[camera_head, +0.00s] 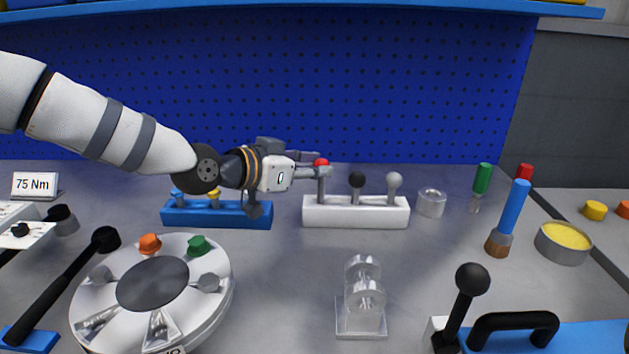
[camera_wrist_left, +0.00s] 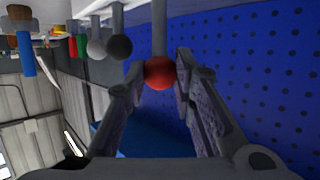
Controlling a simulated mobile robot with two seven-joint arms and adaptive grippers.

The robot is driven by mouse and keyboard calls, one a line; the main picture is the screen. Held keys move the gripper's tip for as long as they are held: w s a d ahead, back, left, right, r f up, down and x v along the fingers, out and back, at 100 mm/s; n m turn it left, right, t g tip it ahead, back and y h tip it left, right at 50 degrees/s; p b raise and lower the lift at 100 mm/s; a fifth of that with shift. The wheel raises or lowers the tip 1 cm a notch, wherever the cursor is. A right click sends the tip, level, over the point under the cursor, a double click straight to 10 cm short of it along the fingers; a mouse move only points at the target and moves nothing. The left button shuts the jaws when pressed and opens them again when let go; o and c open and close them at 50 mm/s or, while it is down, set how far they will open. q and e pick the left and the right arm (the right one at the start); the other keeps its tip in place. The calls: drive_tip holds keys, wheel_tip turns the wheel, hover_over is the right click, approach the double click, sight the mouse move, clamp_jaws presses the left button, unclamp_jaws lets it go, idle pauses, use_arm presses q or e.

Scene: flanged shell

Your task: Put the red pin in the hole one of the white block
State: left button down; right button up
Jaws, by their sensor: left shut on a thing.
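The red pin has a red ball head (camera_head: 321,162) on a grey shaft. It is upright at the left end of the white block (camera_head: 356,213), its lower end meeting the block's top; how deep it sits I cannot tell. My left gripper (camera_head: 319,171) comes in from the left and is shut on the pin just under the head. In the left wrist view the red head (camera_wrist_left: 159,73) is between the two fingertips (camera_wrist_left: 160,82). A black-headed pin (camera_head: 357,180) and a grey-headed pin (camera_head: 394,180) stand in the block's middle and right. My right gripper is out of view.
A blue block (camera_head: 216,214) with pins stands left, under my left wrist. A clear ring (camera_head: 431,203) lies right of the white block. A round white flanged shell (camera_head: 210,307) and a clear stand (camera_head: 361,318) are in front. A blue pegboard (camera_head: 400,80) stands behind.

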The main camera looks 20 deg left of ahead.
use_arm(q)
wheel_tip(320, 180, down, 2)
drive_tip(key=shift+f, duration=0.15)
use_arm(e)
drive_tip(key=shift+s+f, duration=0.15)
use_arm(q)
drive_tip(key=shift+f, duration=0.15)
drive_tip(key=c, duration=1.3)
unclamp_jaws()
drive_tip(key=shift+c, duration=0.2)
drive_tip(key=p+v, duration=0.1)
drive_tip(key=v, duration=0.6)
drive_tip(key=shift+s+r+p, duration=0.25)
drive_tip(key=shift+p, duration=0.15)
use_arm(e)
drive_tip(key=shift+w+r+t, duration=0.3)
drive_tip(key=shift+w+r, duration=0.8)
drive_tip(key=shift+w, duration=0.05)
